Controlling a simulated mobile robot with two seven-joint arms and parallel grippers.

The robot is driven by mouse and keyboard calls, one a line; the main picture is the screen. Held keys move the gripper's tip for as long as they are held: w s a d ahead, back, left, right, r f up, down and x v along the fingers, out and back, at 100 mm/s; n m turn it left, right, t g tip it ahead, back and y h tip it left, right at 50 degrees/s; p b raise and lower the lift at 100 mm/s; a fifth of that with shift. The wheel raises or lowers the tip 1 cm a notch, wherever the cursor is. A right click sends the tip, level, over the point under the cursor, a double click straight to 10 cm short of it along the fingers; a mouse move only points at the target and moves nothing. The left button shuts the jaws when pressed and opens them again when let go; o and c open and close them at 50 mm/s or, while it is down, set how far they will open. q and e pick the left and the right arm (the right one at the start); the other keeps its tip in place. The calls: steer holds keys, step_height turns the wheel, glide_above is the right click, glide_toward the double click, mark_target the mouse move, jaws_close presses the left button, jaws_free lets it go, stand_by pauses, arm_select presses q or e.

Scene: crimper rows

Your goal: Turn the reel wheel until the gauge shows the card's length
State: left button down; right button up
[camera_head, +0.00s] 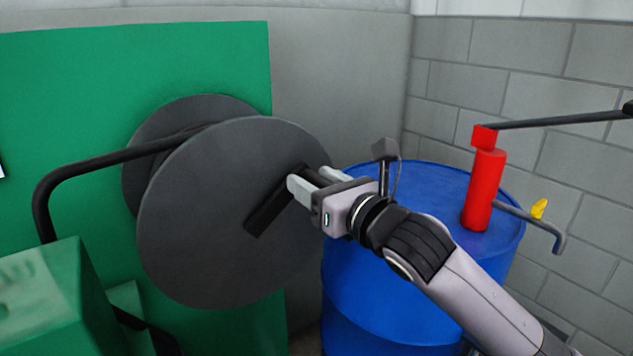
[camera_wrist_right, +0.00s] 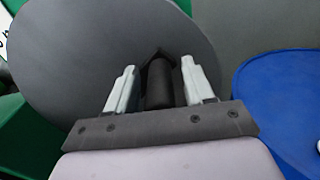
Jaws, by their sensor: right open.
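The reel wheel (camera_head: 195,235) is a large dark grey disc in front of a green panel, with a second disc (camera_head: 150,130) behind it. A black crank bar (camera_head: 268,212) lies on its face, right of the centre. My right gripper (camera_head: 312,180) is at the wheel's right side, with its jaws open. In the right wrist view a black handle (camera_wrist_right: 159,82) stands between the two fingers, with small gaps on both sides. I see no readable gauge or card. A white piece with dark marks (camera_wrist_right: 3,38) is cut off at the wrist view's left edge. My left gripper is out of view.
A blue drum (camera_head: 370,285) stands right of the wheel, close to my right arm. A red hand pump (camera_head: 484,190) with a long lever is on it. A black curved tube (camera_head: 105,160) and a green block (camera_head: 45,300) are at left. A block wall is behind.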

jaws_close()
steer(key=shift+w+d+f+m+p, duration=0.3)
steer(key=shift+f+m+p, duration=0.15)
steer(key=shift+m, duration=0.15)
steer(key=shift+w+d+f+m+p, duration=0.1)
steer(key=shift+d+f+m+p, duration=0.05)
steer(key=shift+f+m, duration=0.6)
steer(key=shift+w+d+f+m+p, duration=0.1)
steer(key=shift+d+f+m+p, duration=0.1)
steer(key=shift+f+m, duration=0.5)
steer(key=shift+w+d+f+m+p, duration=0.1)
steer(key=shift+d+f+m+p, duration=0.05)
steer(key=shift+f+m, duration=0.55)
jaws_free()
steer(key=shift+r, duration=0.1)
steer(key=shift+d, duration=0.1)
